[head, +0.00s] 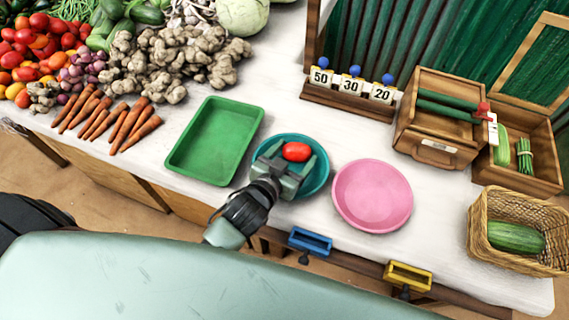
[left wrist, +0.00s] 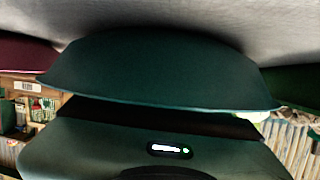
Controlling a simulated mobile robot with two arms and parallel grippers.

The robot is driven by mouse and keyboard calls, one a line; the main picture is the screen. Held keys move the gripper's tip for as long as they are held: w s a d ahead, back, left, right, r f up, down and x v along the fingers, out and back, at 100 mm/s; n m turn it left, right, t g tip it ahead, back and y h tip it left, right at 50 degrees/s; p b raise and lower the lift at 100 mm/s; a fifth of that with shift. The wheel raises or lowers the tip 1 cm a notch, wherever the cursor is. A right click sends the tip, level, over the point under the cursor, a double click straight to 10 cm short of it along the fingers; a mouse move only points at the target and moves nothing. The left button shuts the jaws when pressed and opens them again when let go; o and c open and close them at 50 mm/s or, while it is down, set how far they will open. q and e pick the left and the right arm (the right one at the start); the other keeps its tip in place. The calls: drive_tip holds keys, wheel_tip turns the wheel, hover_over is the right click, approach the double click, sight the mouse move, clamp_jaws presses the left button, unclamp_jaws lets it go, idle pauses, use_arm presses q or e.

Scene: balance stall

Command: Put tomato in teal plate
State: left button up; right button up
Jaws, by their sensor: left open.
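A red tomato (head: 297,151) shows inside the round teal plate (head: 322,174) on the white tabletop in the head view. My left gripper (head: 289,158) is open at the plate's near side, its fingers reaching over the plate close to the tomato. I cannot tell whether the fingers touch the tomato. In the left wrist view the outer side of the teal plate (left wrist: 160,70) fills the middle, and the tomato is hidden there. My right gripper is in neither view.
A green tray (head: 213,140) lies left of the teal plate and a pink plate (head: 372,196) right of it, both empty. Carrots (head: 108,118) and ginger lie to the left. A wicker basket (head: 517,232) holds a green vegetable at the right. Table is bare between pink plate and basket.

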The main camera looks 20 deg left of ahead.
use_arm(q)
drive_tip(key=v, duration=1)
drive_tip(key=shift+f, duration=0.1)
drive_tip(key=shift+v, duration=0.75)
